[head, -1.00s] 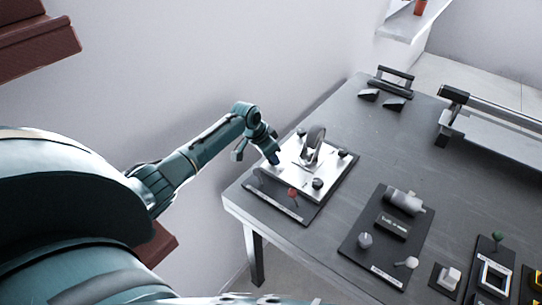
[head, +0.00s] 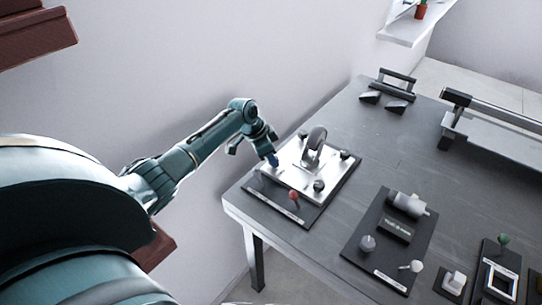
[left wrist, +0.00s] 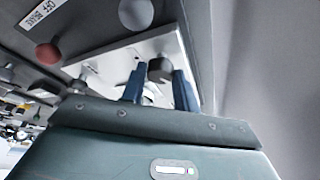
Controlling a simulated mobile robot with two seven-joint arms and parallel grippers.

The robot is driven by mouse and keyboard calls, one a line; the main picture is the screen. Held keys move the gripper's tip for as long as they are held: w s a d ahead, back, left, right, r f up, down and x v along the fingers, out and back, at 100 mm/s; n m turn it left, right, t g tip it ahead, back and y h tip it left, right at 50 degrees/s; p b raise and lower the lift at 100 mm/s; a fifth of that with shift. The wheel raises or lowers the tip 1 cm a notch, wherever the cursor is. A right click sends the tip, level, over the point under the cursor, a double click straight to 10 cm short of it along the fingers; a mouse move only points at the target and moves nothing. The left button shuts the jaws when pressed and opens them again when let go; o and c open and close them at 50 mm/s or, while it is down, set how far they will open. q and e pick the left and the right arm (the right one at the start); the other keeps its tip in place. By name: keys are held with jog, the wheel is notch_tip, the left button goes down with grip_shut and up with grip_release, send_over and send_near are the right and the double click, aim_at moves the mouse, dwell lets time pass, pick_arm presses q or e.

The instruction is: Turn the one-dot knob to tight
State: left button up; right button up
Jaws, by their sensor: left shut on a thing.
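A bright metal plate (head: 292,182) with a raised grey wheel-like part (head: 314,145) lies on a dark board at the table's left corner. Dark knobs stand near its corners, including a front one (head: 319,186), a right one (head: 345,155) and a back one (head: 302,134). My left gripper (head: 272,160) is at the plate's left corner. In the left wrist view, the blue fingers of my left gripper (left wrist: 159,82) are shut on a dark grey knob (left wrist: 158,68). Its dots cannot be made out. My right gripper is out of view.
A red-balled lever (head: 294,196) stands on the dark board's front strip, close to the plate. Another dark board with a grey cylinder (head: 408,204) lies to the right. A black handle fixture (head: 396,80) is at the back. Bare tabletop lies between them.

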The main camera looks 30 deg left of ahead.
pick_arm(q)
jog(key=o, duration=1)
jog(key=shift+r, duration=0.1)
jog(key=v, duration=0.7)
jog(key=shift+s+r, duration=0.15)
